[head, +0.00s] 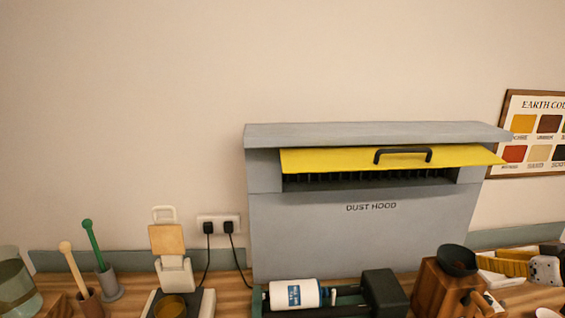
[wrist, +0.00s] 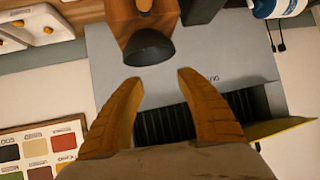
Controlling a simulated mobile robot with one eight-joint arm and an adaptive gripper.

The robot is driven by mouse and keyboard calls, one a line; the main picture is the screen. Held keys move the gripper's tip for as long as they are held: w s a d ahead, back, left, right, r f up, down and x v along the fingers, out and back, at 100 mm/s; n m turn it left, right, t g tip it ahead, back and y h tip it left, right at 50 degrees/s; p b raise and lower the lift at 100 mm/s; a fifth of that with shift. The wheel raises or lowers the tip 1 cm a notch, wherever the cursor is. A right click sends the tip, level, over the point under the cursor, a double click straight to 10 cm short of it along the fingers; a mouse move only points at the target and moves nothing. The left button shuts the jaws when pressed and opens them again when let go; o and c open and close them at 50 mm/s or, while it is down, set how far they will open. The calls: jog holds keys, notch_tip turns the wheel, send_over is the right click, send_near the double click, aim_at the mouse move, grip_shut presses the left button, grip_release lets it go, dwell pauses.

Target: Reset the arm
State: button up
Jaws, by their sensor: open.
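My gripper (wrist: 156,112) shows in the wrist view as two orange-brown ridged fingers, spread apart with nothing between them. The wrist view is upside down relative to the head view. The fingers lie over the grey dust hood (wrist: 115,75) and its dark slot. A black bowl-shaped piece (wrist: 148,47) on a wooden block is just past the fingertips in that picture. In the head view the dust hood (head: 365,235) stands against the wall, with its yellow flap (head: 340,159) raised and a black handle on it. My gripper does not show in the head view.
A white bottle (head: 294,294) lies in a dark green device in front of the hood. The wooden block with its black bowl (head: 457,260) is at right. Pestles (head: 94,245) in cups and a small beige-lidded device (head: 174,260) stand at left. A colour chart (head: 534,135) hangs at right.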

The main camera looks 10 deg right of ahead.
jog(key=w+a+f+g+b, duration=0.2)
jog(key=a, duration=0.9)
jog(key=w+a+f+g+b, duration=0.1)
jog(key=a+f+g+b, duration=0.1)
jog(key=a, duration=1)
jog(key=s+a+f+b, duration=0.2)
jog(key=s+a+f, duration=0.1)
jog(key=a, duration=0.6)
jog(key=s+a+f+h+b, duration=0.1)
jog(key=s+a+f, duration=0.3)
jog(key=a, duration=0.5)
jog(key=shift+s+m+b, duration=0.4)
jog(key=shift+s+b, duration=0.45)
jog(key=shift+s, duration=0.35)
